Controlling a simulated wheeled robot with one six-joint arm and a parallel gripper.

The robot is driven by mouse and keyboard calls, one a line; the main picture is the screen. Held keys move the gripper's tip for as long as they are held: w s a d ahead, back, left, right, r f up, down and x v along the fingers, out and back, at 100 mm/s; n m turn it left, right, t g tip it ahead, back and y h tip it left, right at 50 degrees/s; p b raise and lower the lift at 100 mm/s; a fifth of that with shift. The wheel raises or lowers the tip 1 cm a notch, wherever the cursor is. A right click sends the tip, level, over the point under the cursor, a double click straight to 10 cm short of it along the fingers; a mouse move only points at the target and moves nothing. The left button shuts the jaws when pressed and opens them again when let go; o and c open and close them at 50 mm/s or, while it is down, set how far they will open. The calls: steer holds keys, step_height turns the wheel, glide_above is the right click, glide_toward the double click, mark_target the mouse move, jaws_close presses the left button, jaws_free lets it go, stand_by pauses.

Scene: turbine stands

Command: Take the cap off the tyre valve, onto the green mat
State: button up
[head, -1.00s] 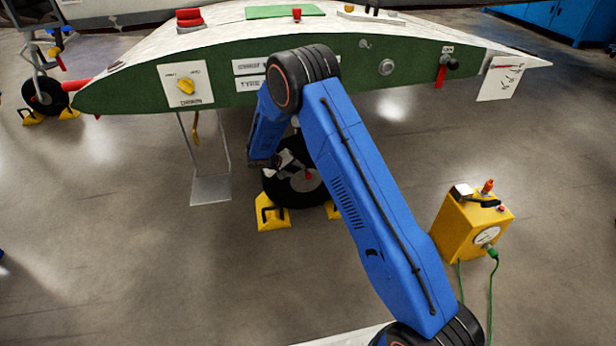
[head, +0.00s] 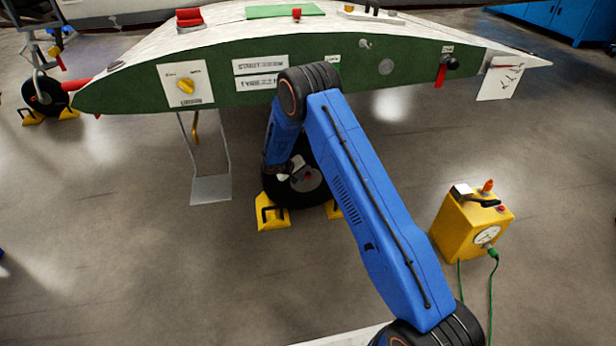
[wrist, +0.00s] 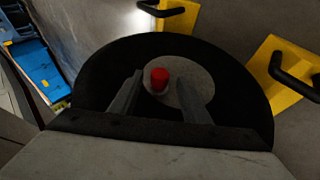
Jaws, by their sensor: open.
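The red valve cap (wrist: 159,79) sits on the pale hub of the black tyre (wrist: 95,75) in the wrist view. In the head view the cap is a small red spot (head: 308,177) on the wheel (head: 312,200) under the wing. My gripper (wrist: 156,92) is open, with one grey finger on each side of the cap in the picture. I cannot tell how far the fingertips are from the cap in depth. In the head view my arm partly hides the wheel. The green mat (head: 285,11) lies on top of the wing.
Yellow chocks (head: 271,213) with black handles stand beside the wheel. A yellow gauge box (head: 462,226) with a green hose stands on the floor at right. A red knob (head: 297,14) stands by the mat's front edge. A grey step (head: 211,189) hangs left of the wheel.

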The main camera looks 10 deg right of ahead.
jaws_close()
steer(key=shift+r, duration=0.15)
